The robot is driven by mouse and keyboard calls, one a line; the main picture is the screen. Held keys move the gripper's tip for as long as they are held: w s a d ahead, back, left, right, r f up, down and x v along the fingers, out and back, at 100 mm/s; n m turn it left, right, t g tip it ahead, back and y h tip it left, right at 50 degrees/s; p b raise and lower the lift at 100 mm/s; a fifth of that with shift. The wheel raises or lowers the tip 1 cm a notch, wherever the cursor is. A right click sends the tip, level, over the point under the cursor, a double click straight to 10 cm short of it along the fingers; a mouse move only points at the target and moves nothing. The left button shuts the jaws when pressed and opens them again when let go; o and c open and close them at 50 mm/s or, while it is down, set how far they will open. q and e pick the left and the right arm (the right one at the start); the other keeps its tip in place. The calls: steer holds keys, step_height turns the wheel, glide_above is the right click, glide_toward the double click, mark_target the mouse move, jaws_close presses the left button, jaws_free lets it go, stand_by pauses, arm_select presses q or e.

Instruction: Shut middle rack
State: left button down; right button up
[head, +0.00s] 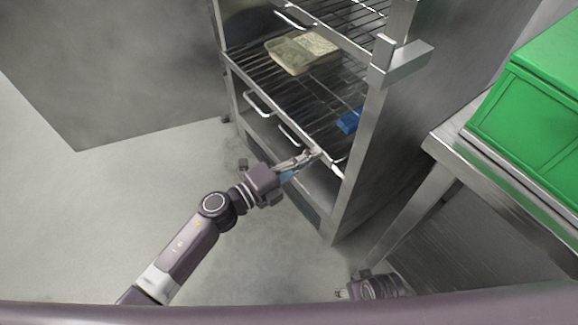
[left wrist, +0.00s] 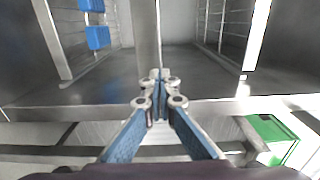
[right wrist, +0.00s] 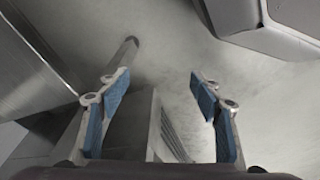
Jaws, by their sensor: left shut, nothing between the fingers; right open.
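The middle rack (head: 280,88) is a dark wire shelf in a steel cabinet, with its front bar running along the cabinet opening. A clear container of pale food (head: 300,52) sits toward its far end, and a blue object (head: 349,121) lies near its right side. My left gripper (head: 314,154) is shut and empty at the near end of the front bar; I cannot tell whether it touches. Its closed fingertips show in the left wrist view (left wrist: 160,78). My right gripper (right wrist: 158,85) is open and empty, low near the floor by the steel table.
An upper wire rack (head: 345,22) is above, and handles (head: 258,104) show below. A steel latch block (head: 400,60) juts from the cabinet's right post. A green crate (head: 530,110) stands on the steel table (head: 455,150) at right. The floor (head: 130,200) at left is clear.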

mark_target(348, 135)
arm_select(q)
steer(key=b+x, duration=0.2)
steer(key=x, duration=0.9)
steer(key=shift+w+d, duration=0.2)
steer(key=shift+w, duration=0.05)
steer(key=shift+w+d, duration=0.2)
steer(key=shift+d, duration=0.15)
steer(key=shift+r, duration=0.15)
arm_select(e)
step_height(348, 135, up, 9)
steer(key=w, duration=0.1)
steer(key=shift+w+a+f, duration=0.15)
steer(key=shift+w+f, duration=0.05)
steer(key=shift+w, duration=0.15)
arm_select(q)
steer(key=shift+a, duration=0.15)
